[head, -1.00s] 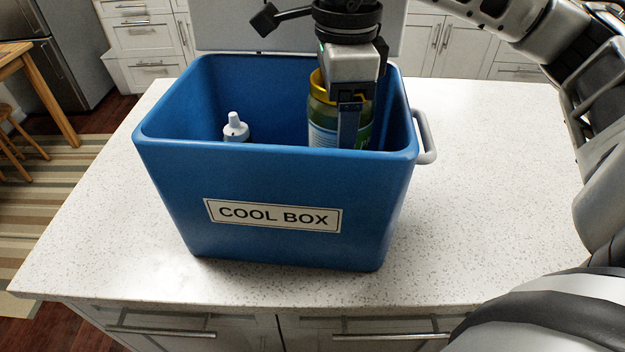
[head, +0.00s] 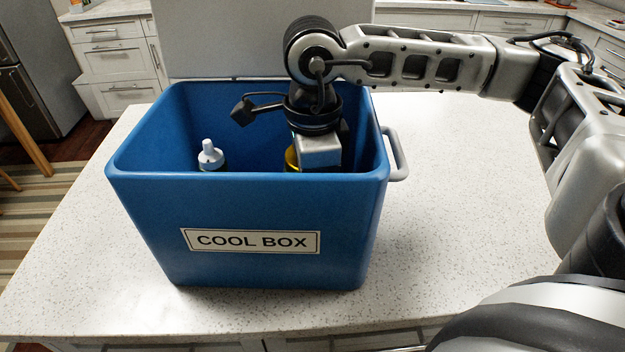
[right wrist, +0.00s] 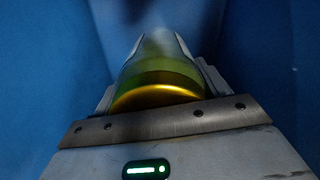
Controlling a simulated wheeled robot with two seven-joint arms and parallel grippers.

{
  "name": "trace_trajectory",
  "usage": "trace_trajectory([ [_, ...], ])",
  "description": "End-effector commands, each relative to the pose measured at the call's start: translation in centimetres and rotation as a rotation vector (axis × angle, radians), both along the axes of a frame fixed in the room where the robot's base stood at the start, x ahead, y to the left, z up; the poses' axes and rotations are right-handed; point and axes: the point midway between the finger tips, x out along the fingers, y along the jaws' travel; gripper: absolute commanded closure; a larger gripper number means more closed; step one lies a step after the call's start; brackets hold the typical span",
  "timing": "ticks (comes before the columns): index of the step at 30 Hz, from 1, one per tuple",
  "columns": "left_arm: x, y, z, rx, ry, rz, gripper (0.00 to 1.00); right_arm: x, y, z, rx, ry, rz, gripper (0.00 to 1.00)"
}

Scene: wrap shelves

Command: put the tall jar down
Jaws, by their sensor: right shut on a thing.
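The tall jar has a yellow lid (head: 292,157); in the head view only a sliver of the lid shows beside my right gripper (head: 318,168). In the right wrist view the jar (right wrist: 158,70), greenish with a gold lid, lies between the fingers of my right gripper (right wrist: 158,80), which is shut on it. The gripper and jar are inside the blue cool box (head: 240,205), toward its right side. The box's front wall hides the fingers and the jar's lower part, so I cannot tell whether the jar touches the floor. My left gripper is not in view.
A white-capped bottle (head: 209,157) stands in the left part of the cool box. The lid (head: 235,40) is raised at the back. A grey handle (head: 396,155) sticks out on the right. The speckled counter (head: 460,200) is clear on the right.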

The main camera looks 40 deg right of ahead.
Motion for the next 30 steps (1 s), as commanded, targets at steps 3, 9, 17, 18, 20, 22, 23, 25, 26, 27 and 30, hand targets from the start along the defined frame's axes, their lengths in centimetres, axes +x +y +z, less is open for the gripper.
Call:
trace_trajectory([
  [3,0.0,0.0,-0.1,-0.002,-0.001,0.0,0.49,0.0,0.0,-0.2,0.0,0.001,0.0,0.09],
  [9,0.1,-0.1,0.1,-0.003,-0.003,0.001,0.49,0.0,0.0,-0.2,0.0,0.001,0.0,0.03],
  [17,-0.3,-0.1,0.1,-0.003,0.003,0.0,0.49,0.1,0.0,0.9,0.0,-0.002,0.0,0.03],
  [18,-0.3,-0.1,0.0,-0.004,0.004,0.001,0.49,0.1,0.0,1.5,0.001,-0.003,0.0,0.03],
  [20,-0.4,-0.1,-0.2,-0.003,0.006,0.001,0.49,0.1,0.0,2.7,0.001,-0.004,0.0,0.03],
  [22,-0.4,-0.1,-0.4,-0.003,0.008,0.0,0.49,0.1,0.1,4.2,0.001,-0.004,0.0,0.03],
  [23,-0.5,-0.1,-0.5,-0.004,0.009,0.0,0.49,0.1,0.1,4.9,0.001,-0.006,0.001,0.03],
  [25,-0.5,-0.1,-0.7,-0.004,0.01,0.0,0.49,0.1,0.1,6.5,0.001,-0.005,0.002,0.03],
  [26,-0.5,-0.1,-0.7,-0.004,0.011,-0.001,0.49,0.1,0.1,7.2,0.001,-0.004,0.001,0.03],
  [27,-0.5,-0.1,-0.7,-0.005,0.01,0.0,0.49,0.1,0.1,8.0,0.001,-0.004,0.001,0.03],
  [30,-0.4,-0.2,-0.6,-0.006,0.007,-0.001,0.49,0.0,0.1,9.8,0.001,-0.002,0.001,0.03],
])
